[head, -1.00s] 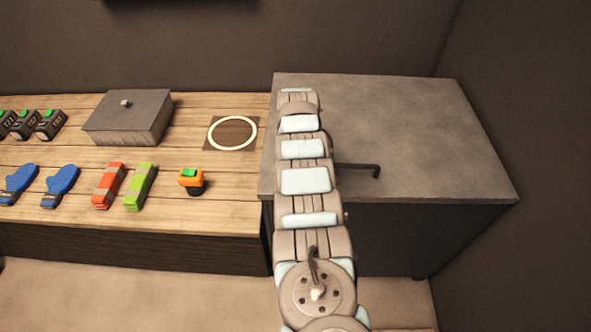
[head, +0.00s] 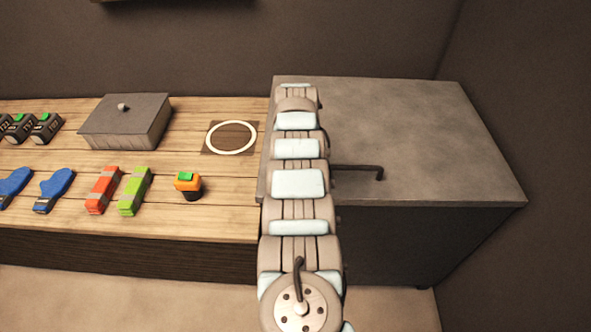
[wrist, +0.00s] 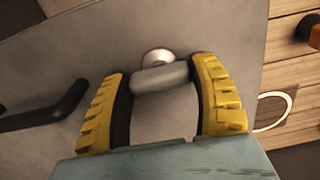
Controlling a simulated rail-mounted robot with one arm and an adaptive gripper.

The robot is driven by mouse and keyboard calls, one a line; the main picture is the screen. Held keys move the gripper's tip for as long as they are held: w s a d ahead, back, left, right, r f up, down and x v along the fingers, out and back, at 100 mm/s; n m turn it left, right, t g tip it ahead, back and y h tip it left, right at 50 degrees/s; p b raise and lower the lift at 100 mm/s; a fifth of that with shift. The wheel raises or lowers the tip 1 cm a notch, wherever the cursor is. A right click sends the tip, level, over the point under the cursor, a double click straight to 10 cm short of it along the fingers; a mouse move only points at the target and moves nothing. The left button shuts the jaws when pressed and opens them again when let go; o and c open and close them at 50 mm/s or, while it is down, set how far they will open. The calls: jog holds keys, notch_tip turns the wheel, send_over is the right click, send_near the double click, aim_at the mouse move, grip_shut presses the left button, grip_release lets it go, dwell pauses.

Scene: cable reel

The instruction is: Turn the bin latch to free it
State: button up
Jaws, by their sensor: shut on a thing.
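The bin is a dark grey box with a flat grey top (head: 420,130), at the right in the head view. Its latch (wrist: 160,78), a short light grey bar beside a round knob, shows at the top middle of the wrist view. My gripper (wrist: 161,70) has its two yellow fingers on either side of the bar, shut on it. In the head view my arm hides both the latch and my gripper. A dark bent handle (head: 355,169) stands on the bin top right of my arm, and also shows in the wrist view (wrist: 45,108).
A wooden bench (head: 235,177) adjoins the bin on the left. It carries a lidded grey box (head: 126,124), a white ring on a dark square (head: 231,138), an orange-black item (head: 188,185), red and green bundles, blue gloves and several dark devices. The bin top's right side is clear.

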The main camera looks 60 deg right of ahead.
dwell(0.4)
jog(key=o, duration=1.2)
notch_tip(320, 180, up, 12)
